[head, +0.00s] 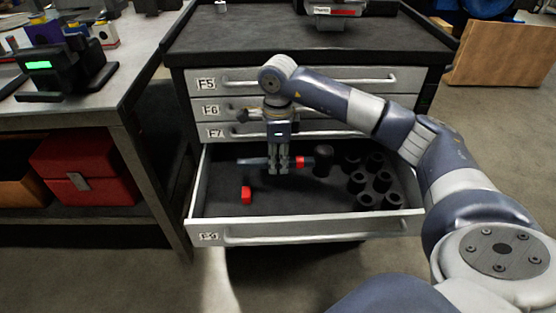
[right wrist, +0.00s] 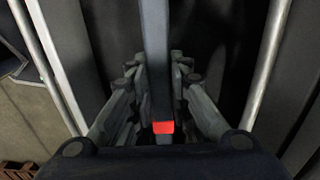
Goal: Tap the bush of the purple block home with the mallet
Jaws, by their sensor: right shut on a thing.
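My right gripper (head: 281,168) points down into the open drawer and is shut on the mallet. The mallet's blue-grey handle (head: 252,161) lies crosswise through the fingers, with a red band and a dark head (head: 323,160) on the right. In the right wrist view, the handle (right wrist: 157,60) runs between the fingers (right wrist: 160,105), with a red band (right wrist: 163,127) near the palm. A dark purple-blue block (head: 46,33) stands on the left bench; I cannot make out its bush. My left gripper is not in view.
The open drawer (head: 300,238) also holds a small red piece (head: 246,195) and several black cylinders (head: 366,201). Shut drawers and the cabinet top (head: 300,35) are above it. A black device with a green display (head: 38,66) stands on the left bench (head: 95,95).

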